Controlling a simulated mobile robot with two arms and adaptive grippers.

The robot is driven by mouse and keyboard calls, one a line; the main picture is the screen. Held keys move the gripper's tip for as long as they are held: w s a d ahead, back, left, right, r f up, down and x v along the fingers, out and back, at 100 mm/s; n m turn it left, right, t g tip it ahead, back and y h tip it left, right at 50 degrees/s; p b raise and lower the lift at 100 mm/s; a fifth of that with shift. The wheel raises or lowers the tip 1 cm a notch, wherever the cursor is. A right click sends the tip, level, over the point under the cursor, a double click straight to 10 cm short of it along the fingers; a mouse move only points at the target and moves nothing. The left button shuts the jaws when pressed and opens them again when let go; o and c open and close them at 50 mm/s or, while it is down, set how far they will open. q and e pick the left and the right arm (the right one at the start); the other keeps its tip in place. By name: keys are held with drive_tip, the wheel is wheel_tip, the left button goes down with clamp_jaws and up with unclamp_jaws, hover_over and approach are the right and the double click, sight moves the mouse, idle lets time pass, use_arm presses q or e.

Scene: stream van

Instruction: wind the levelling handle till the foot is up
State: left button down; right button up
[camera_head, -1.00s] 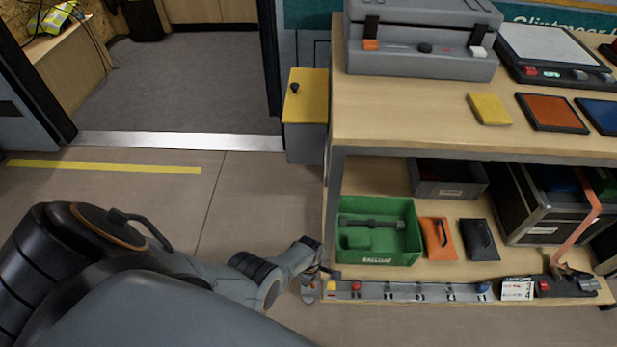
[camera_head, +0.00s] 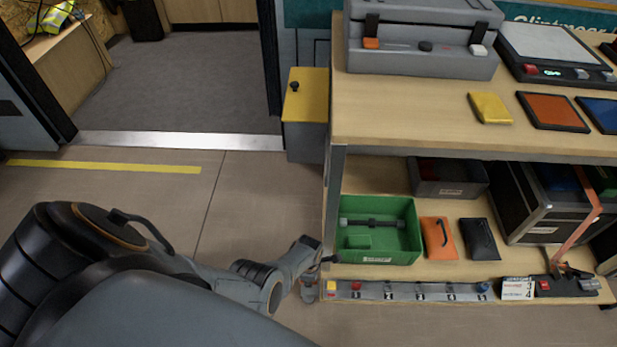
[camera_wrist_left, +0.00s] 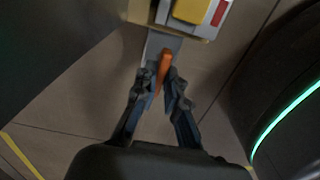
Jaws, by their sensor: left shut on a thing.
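My left gripper (camera_wrist_left: 163,92) is shut on the orange levelling handle (camera_wrist_left: 165,62) in the left wrist view. The handle's upper end lies by a grey metal bracket (camera_wrist_left: 155,42) under the corner of a shelf. In the head view my left arm reaches from the left to the bench's lower front left corner, where the gripper (camera_head: 322,264) is small and partly hidden by its own wrist. The handle cannot be made out clearly there. I cannot tell which part is the foot or how high it is. My right gripper is not in view.
A grey strip (camera_head: 405,291) with coloured buttons runs along the lower shelf's front edge. A green crate (camera_head: 412,240) stands behind it. A yellow-topped cabinet (camera_head: 306,97) stands left of the bench. The floor (camera_head: 150,190) left of the bench is clear.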

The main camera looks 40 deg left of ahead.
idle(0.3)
use_arm(q)
drive_tip(key=c, duration=1.4)
unclamp_jaws()
drive_tip(key=shift+r, duration=3.75)
